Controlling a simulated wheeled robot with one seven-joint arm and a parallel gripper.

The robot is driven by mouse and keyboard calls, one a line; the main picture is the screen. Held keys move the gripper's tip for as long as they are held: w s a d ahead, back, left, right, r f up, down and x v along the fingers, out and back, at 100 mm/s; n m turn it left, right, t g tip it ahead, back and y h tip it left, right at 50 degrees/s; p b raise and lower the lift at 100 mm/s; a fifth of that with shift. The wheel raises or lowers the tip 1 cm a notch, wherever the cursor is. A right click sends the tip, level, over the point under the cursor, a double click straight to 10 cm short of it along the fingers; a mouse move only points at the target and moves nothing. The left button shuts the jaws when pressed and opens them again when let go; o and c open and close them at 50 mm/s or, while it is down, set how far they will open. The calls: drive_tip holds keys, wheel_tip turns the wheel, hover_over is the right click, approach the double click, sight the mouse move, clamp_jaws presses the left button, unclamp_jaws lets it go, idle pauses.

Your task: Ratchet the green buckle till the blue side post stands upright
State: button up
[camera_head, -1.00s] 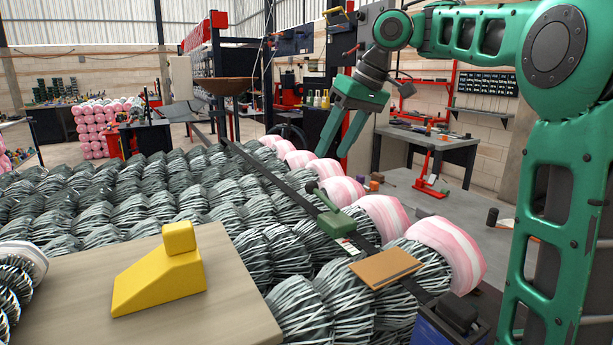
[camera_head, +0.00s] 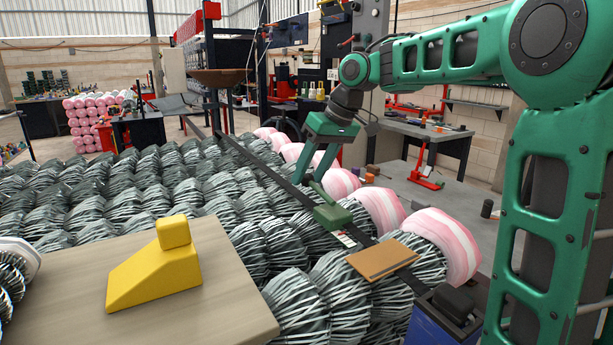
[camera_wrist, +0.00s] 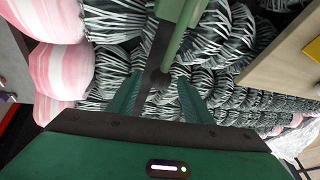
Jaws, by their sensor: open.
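The green buckle (camera_head: 333,215) sits on a dark strap (camera_head: 268,176) that runs over the wire rolls. Its handle (camera_head: 321,192) rises toward my gripper. My gripper (camera_head: 309,180) points down with its fingers open, just above and behind the buckle. In the wrist view the buckle (camera_wrist: 178,12) is at the top. Its lever, with a round dark end (camera_wrist: 158,79), reaches between my open gripper fingers (camera_wrist: 160,84); I cannot tell if they touch it. I cannot surely pick out the blue side post; a blue part (camera_head: 432,325) shows at the lower right.
Striped wire rolls (camera_head: 115,205) fill the middle, with pink-wrapped ends (camera_head: 380,207) along the right. A brown board (camera_head: 382,259) lies near the buckle. A yellow wedge block (camera_head: 155,275) stands on a wooden board (camera_head: 235,300) in front. A workbench (camera_head: 430,132) stands behind.

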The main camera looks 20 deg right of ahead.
drive_tip(key=shift+f, duration=0.2)
clamp_jaws()
drive_tip(key=shift+a, duration=0.2)
